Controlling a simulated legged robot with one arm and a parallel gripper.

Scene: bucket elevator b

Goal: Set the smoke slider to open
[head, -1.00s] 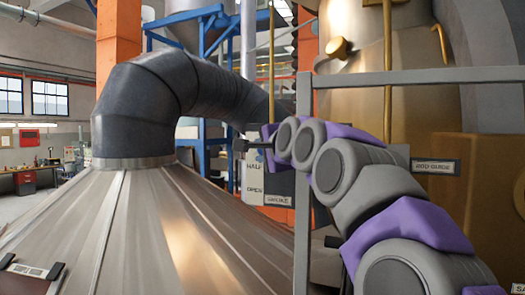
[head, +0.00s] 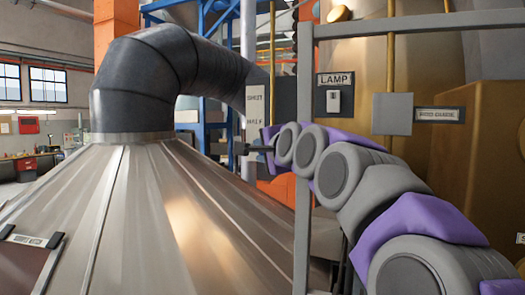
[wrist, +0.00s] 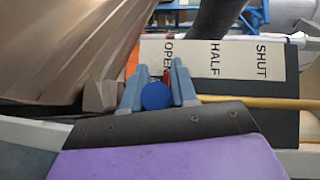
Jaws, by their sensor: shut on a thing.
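The smoke slider's pale label plate (head: 254,107) reads SHUT and HALF in the head view; its lower part is hidden by my gripper and arm. In the wrist view the plate (wrist: 233,62) lies sideways, with SHUT at right, HALF in the middle and OPEN at left. A round blue knob (wrist: 156,97) sits between my gripper's fingers (wrist: 158,84), which are shut on it. It is level with OPEN. A small red part shows just beyond it. In the head view my gripper (head: 243,148) reaches the plate from the right, below HALF.
A grey post and rail frame (head: 303,170) stands beside my arm. A LAMP switch (head: 334,100) is on the right. A large metal hood (head: 150,220) with a dark duct (head: 180,70) fills the left. A yellow rod (wrist: 262,103) runs right of the knob.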

